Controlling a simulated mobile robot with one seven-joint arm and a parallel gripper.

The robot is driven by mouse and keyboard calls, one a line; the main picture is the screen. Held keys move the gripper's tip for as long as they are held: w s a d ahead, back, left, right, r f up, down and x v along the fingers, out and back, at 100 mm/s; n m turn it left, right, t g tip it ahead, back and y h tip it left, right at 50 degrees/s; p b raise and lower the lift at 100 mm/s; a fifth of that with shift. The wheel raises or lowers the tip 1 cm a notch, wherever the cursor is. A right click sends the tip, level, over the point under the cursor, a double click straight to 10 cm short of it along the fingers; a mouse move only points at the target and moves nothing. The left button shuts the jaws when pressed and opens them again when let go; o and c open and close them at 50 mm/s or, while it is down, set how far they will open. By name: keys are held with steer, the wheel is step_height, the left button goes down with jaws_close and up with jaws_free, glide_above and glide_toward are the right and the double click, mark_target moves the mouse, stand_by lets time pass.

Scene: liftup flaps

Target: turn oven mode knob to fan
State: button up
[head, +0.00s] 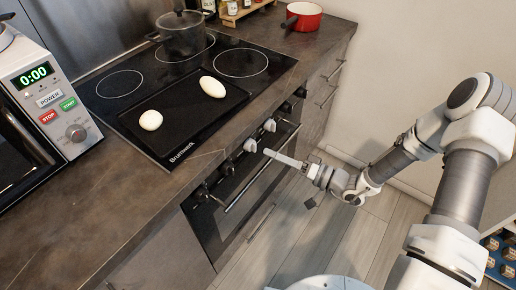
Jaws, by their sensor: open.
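The oven (240,190) is built into the counter below the cooktop, with its front facing right. A row of knobs runs along its top front edge. Two light knobs (250,146) (269,125) show near the middle, and darker knobs (203,192) sit nearer the camera. The markings are too small to read, so I cannot tell which knob is the mode knob or where it points. My gripper (288,178) is open and empty in front of the oven. Its pale finger reaches toward the light knobs; contact is unclear.
The oven door handle (258,172) juts out below the knobs, close to my gripper. A microwave (40,110) stands left and a red pot (303,16) behind. Floor right of the oven is clear.

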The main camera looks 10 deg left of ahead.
mark_target(251, 146)
steer(key=x, duration=0.6)
jaws_close()
stand_by(0.3)
